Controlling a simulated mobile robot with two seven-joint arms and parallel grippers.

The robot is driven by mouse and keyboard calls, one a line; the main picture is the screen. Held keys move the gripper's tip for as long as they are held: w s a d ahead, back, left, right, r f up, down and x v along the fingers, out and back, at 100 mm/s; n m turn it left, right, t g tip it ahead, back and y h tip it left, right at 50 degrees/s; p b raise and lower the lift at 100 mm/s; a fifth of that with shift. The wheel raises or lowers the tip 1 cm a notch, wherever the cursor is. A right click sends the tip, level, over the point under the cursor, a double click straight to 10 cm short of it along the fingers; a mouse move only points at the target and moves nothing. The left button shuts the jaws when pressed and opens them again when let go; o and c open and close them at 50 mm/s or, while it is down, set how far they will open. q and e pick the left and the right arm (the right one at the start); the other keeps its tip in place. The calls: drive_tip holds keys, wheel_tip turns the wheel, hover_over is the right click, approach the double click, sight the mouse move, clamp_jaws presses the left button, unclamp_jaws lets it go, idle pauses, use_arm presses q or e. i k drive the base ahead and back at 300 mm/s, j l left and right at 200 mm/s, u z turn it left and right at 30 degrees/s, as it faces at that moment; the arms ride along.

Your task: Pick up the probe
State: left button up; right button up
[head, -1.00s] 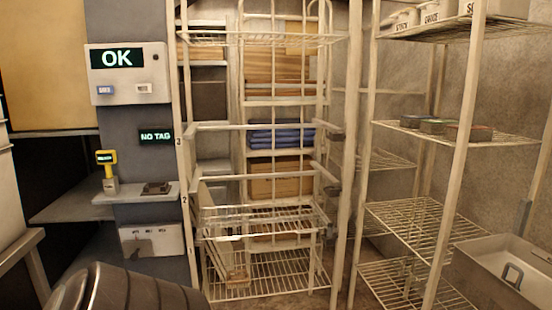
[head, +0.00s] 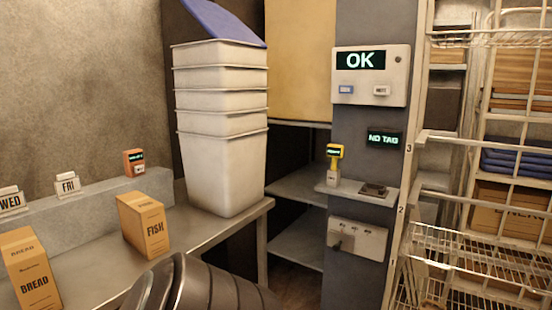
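A yellow device with a small lit display (head: 334,152) stands upright in a holder on the small grey wall shelf (head: 352,194). It looks like the probe, but its display is too small to read. A similar orange device with a display (head: 134,162) stands on the grey ledge at the left. I cannot tell from the picture alone which one is called the probe. Neither of my grippers is in view.
A dark pad (head: 374,190) lies beside the yellow device. An OK panel (head: 369,76) and a NO TAG sign (head: 385,139) are above. White tubs (head: 222,175) are stacked on the bench, with FISH (head: 143,225) and BREAD (head: 32,270) boxes. A wire rack (head: 470,240) stands right.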

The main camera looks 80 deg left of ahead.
sight(336, 152)
drive_tip(key=u, duration=3.3)
drive_tip(key=z, duration=1.25)
drive_tip(key=i+u, duration=0.25)
drive_tip(key=i, duration=0.25)
drive_tip(key=i+l+u, duration=0.25)
drive_tip(key=i, duration=0.25)
